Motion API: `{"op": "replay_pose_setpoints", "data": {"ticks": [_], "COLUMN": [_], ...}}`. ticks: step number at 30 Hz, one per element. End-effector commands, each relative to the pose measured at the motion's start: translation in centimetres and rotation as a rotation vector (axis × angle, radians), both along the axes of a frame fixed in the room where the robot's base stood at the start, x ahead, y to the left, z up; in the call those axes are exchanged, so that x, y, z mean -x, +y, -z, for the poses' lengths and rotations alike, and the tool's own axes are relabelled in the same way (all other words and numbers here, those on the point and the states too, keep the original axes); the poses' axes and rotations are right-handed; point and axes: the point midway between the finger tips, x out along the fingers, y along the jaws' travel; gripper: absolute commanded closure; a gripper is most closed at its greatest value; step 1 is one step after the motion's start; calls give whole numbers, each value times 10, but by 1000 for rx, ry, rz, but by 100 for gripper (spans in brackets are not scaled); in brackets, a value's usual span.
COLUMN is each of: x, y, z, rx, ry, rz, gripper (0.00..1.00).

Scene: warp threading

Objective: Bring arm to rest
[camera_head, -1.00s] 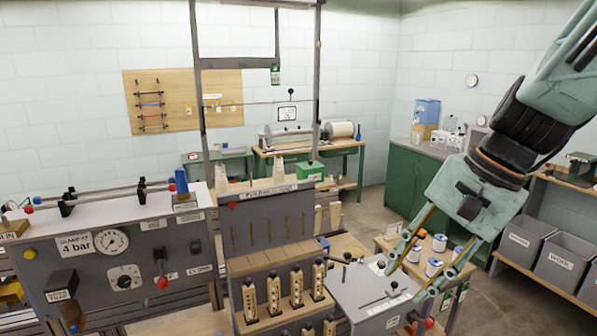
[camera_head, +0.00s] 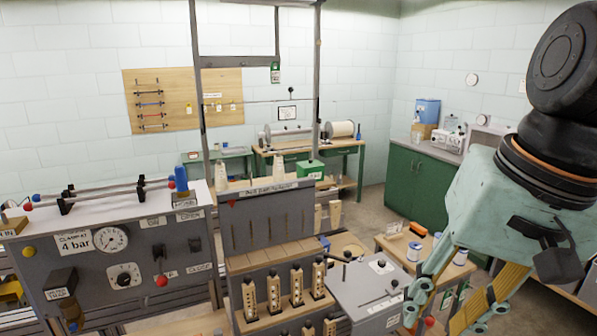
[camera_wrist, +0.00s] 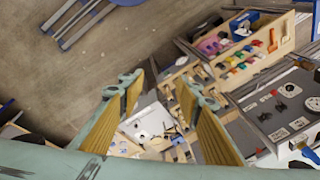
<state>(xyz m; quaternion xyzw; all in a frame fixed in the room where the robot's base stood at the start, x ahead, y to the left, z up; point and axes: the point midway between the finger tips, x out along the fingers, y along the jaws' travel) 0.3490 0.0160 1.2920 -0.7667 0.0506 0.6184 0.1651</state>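My gripper (camera_head: 455,305) is at the lower right of the head view, in front of the spool table and close to the camera, its fingertips partly cut off by the frame's lower edge. In the wrist view my gripper (camera_wrist: 145,95) shows two wood-coloured finger pads held well apart, with nothing between them. The gripper is open and empty. It hangs above the floor and machine, touching nothing that I can see.
A grey control panel with a gauge (camera_head: 111,239) stands at the left. The threading machine (camera_head: 265,215) with its tall frame is in the middle. A small table (camera_head: 392,243) bears spools at the right. Green cabinets (camera_head: 415,180) stand behind. Bare floor (camera_wrist: 60,75) shows in the wrist view.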

Motion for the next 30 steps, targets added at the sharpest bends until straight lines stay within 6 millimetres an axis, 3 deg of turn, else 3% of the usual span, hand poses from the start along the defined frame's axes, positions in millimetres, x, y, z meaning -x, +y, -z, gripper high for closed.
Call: {"op": "replay_pose_setpoints", "data": {"ticks": [15,21,30], "x": [61,74,78], "y": [-11,-15,-17], "z": [-7,-7,-7], "rx": [162,202,215], "ry": [-100,-122,-128], "rz": [-214,-261,-276], "gripper": [68,68,68]}}
